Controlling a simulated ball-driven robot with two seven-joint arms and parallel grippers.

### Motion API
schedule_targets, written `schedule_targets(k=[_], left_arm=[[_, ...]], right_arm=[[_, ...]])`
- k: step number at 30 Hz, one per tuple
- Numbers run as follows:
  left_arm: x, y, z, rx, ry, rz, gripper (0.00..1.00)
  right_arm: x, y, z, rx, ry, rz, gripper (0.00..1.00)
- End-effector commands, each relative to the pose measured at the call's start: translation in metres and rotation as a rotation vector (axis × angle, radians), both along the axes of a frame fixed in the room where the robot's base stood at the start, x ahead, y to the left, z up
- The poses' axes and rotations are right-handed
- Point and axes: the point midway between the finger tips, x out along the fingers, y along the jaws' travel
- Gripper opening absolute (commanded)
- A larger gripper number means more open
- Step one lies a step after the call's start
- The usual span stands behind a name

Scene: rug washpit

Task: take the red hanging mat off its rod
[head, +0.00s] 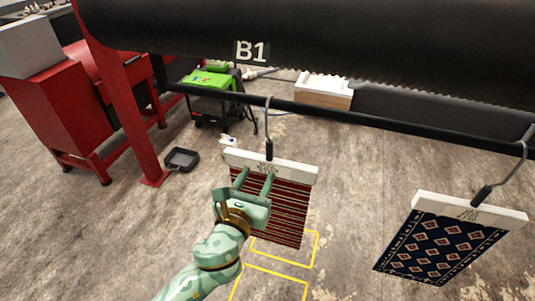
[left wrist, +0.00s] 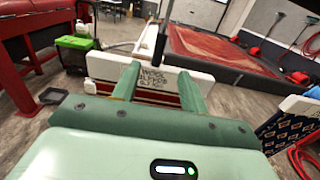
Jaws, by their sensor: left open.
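The red striped mat (head: 290,205) hangs from a white header bar (head: 300,172), which hangs by a hook (head: 268,125) from the black rod (head: 400,126). My left gripper (head: 253,180) is open in front of the mat, its two green fingers pointing at the header's lower edge. In the left wrist view the header (left wrist: 188,90) with handwriting shows between and beyond the open fingers (left wrist: 160,85). I cannot tell whether the fingers touch it. Part of the mat is hidden behind my gripper. My right gripper is not in view.
A dark blue patterned mat (head: 440,248) hangs from the same rod at right. A large black roller marked B1 (head: 320,50) spans above. A red frame (head: 125,110), a black tray (head: 181,159) and a green-topped machine (head: 208,85) stand at left. Yellow floor outlines (head: 285,259) lie below.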

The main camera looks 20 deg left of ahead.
Motion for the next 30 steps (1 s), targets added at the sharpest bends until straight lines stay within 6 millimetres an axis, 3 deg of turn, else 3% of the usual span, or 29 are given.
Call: schedule_targets(k=[17,30], left_arm=[[0.057,-0.002,-0.001,-0.002,0.001,0.000,0.44],[0.096,-0.003,0.000,-0.001,0.000,0.001,0.44]], right_arm=[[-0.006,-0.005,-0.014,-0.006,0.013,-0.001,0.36],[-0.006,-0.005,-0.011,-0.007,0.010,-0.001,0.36]])
